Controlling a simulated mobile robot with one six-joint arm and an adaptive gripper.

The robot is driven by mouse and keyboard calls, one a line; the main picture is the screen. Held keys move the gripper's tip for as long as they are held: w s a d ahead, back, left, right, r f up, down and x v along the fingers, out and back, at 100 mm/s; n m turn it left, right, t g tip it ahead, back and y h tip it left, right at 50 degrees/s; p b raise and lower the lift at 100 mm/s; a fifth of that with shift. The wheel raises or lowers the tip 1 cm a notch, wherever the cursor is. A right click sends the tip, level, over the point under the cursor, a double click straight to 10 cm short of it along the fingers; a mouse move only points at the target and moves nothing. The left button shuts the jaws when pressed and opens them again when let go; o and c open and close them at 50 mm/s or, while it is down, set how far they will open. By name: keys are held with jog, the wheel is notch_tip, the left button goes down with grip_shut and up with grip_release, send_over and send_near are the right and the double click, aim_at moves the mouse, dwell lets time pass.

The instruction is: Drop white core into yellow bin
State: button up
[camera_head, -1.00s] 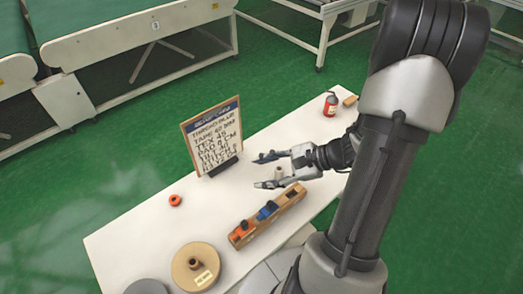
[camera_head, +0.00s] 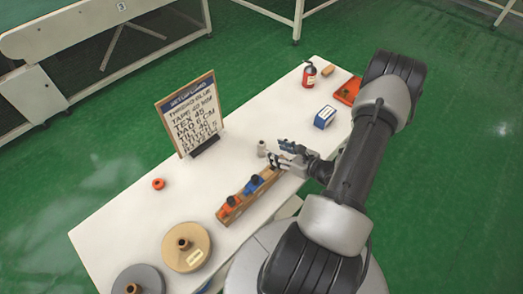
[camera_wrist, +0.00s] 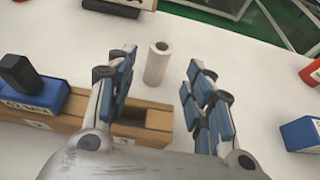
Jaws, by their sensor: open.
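The white core (camera_head: 262,148) is a small pale cylinder standing upright on the white table, behind the far end of the wooden rack. In the wrist view the white core (camera_wrist: 157,63) shows between and a little beyond my two blue-padded fingers. My gripper (camera_head: 281,156) is open and empty, just right of the core in the head view. In the wrist view my gripper (camera_wrist: 158,80) has clear gaps on both sides of the core. No yellow bin shows in these frames.
A sign board (camera_head: 188,115), a blue box (camera_head: 325,117), a red bottle (camera_head: 309,76), an orange tray (camera_head: 347,92) and large spools (camera_head: 183,246) share the table.

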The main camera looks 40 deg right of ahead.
aim_at(262, 149)
jog(key=b+x, duration=0.2)
jog(key=x, duration=0.6)
jog(key=shift+w+a, duration=0.1)
jog(key=shift+w, duration=0.3)
jog(key=shift+c, duration=0.3)
grip_shut()
